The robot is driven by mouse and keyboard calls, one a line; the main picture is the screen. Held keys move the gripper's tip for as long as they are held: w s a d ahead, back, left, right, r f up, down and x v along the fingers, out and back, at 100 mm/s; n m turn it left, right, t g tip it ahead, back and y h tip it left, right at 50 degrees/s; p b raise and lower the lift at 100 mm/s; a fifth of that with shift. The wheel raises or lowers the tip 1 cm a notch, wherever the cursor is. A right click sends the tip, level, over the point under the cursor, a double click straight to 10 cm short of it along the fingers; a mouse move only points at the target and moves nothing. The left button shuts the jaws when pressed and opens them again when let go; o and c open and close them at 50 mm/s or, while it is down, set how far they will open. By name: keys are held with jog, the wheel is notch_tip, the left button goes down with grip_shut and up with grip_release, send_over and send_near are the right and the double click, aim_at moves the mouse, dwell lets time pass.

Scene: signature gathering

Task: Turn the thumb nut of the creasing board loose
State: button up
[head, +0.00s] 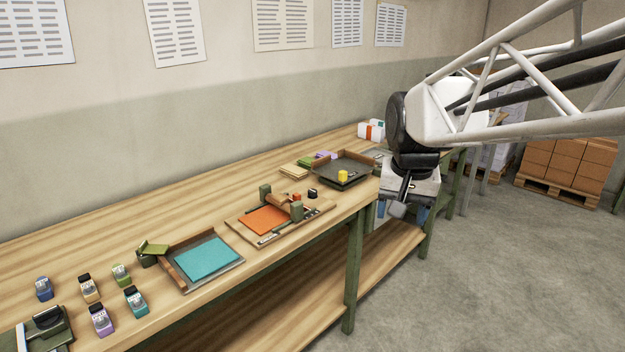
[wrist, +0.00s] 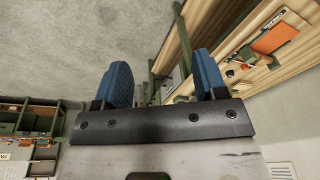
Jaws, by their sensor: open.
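A wooden board with an orange sheet (head: 265,219), two dark green posts and a wooden bar lies near the front edge of the bench; it looks like the creasing board (head: 318,206). The orange sheet also shows at the upper right of the wrist view (wrist: 276,38). A small black knob (head: 312,193) and a small orange part sit by the posts; I cannot tell which piece is the thumb nut. My gripper (head: 402,211) hangs off the bench's front edge, right of the board and apart from it. Its blue fingers (wrist: 164,82) are spread and empty.
A dark tray (head: 343,168) with a yellow piece stands behind the board. A tray with a teal sheet (head: 208,258) and several small stampers (head: 101,319) are to the left. The bench (head: 95,235) has a lower shelf (head: 290,305). Open floor lies right.

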jog(key=w+a+r+m, duration=0.1)
jog(key=w+a+m, duration=0.15)
jog(key=w, duration=1.35)
jog(key=m+g, duration=0.2)
jog(key=m, duration=0.4)
send_over(313, 190)
jog(key=shift+n, duration=0.25)
notch_tip(313, 190, down, 20)
jog(key=shift+s+r, duration=0.1)
jog(key=shift+r, duration=0.1)
jog(key=shift+f, duration=3.9)
jog(key=shift+c, duration=0.4)
